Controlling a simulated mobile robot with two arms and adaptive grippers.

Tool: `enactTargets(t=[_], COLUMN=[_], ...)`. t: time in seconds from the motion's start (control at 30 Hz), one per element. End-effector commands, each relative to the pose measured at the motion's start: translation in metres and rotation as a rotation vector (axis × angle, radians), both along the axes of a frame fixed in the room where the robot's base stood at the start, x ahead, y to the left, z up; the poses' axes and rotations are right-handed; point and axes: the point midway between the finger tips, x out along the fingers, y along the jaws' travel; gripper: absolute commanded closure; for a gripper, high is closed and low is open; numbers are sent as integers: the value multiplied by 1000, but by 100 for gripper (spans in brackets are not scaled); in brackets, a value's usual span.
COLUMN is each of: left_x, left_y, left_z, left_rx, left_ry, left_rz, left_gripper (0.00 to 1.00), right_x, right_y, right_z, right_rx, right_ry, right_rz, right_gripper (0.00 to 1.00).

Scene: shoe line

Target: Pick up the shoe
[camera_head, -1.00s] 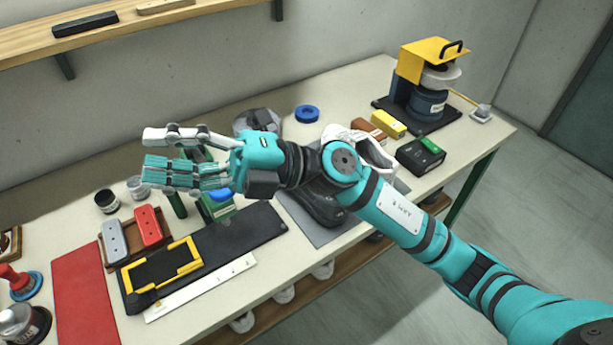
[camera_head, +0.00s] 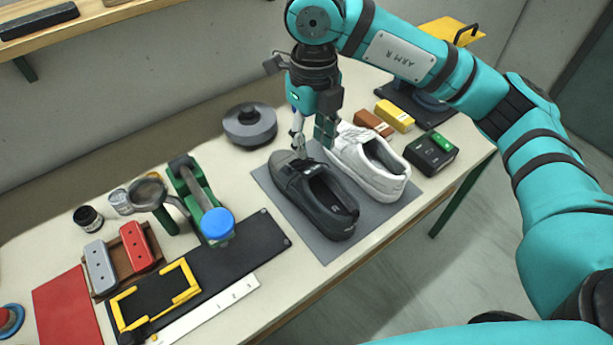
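A black shoe (camera_head: 316,197) and a white shoe (camera_head: 372,165) lie side by side on a grey mat (camera_head: 288,220). Their toes point to the upper left and their openings face up. My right gripper (camera_head: 312,143) points down over the toe end of the shoes, between the black toe and the white toe. Its fingers are spread apart with nothing seen between them. I cannot tell whether a fingertip touches the black shoe. My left gripper is not in view.
A round grey object (camera_head: 250,126) stands behind the black shoe. A green tool with a blue knob (camera_head: 217,224) stands to the left.

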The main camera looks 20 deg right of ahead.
Motion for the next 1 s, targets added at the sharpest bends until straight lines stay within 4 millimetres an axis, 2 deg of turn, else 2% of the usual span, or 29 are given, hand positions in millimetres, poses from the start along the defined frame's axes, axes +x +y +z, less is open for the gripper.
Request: enactTargets(t=[0.1,0.17,0.27,0.43,0.53,0.67,0.83,1.0], left_x=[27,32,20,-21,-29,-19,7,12], left_y=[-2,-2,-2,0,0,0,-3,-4], left_z=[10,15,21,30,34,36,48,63], left_rx=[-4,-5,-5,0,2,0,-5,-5], left_ry=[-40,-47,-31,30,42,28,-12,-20], left_rz=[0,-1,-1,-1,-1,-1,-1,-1], left_gripper=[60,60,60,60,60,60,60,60], right_x=[-2,-3,-3,-4,-3,-3,-5,-7], right_y=[0,0,0,0,1,1,1,3], right_z=[-17,-30,-51,-87,-103,-115,-126,-153], right_rx=[-1,0,0,1,2,3,2,2], right_ry=[6,9,9,7,6,3,6,6], right_rz=[1,1,2,3,2,4,4,3], right_gripper=[64,64,64,64,64,64,64,64])
